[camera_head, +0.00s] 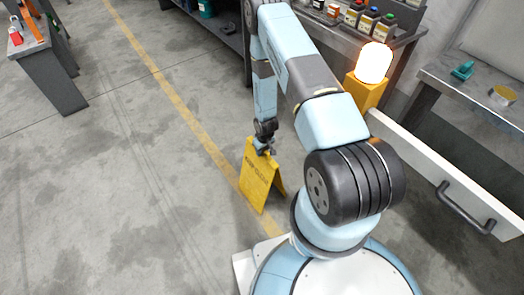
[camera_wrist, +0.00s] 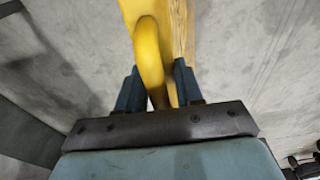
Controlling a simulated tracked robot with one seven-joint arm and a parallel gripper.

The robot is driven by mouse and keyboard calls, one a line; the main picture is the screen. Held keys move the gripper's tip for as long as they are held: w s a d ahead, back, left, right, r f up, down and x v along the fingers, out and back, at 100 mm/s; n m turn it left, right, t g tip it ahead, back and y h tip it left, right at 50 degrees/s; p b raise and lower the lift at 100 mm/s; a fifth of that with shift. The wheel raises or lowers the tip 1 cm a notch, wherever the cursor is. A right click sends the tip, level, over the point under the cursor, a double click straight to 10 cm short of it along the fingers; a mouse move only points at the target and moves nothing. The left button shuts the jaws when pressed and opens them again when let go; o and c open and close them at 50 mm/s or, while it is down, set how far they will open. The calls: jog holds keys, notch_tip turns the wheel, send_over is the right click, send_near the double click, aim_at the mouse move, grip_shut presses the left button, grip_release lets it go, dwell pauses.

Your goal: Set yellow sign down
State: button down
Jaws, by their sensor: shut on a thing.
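The yellow sign (camera_head: 258,180) is a folding A-frame floor sign with dark lettering on one panel. It stands upright in shape below my gripper (camera_head: 263,147), with its lower edges close to the floor near the yellow line. Whether those edges touch the floor I cannot tell. In the wrist view my gripper (camera_wrist: 160,92) is shut on the top of the yellow sign (camera_wrist: 149,52), with a dark finger on each side of its curved handle. The sign's far panel is mostly hidden in the head view.
A yellow line (camera_head: 170,92) runs along the grey concrete floor. Open floor (camera_head: 110,200) lies to the left. A workbench with bottles (camera_head: 352,20) stands at the back, another bench (camera_head: 490,90) at the right, and a grey table (camera_head: 50,70) at the far left.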

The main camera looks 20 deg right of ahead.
jog(key=c, duration=0.7)
grip_release()
jog(key=shift+c, duration=0.2)
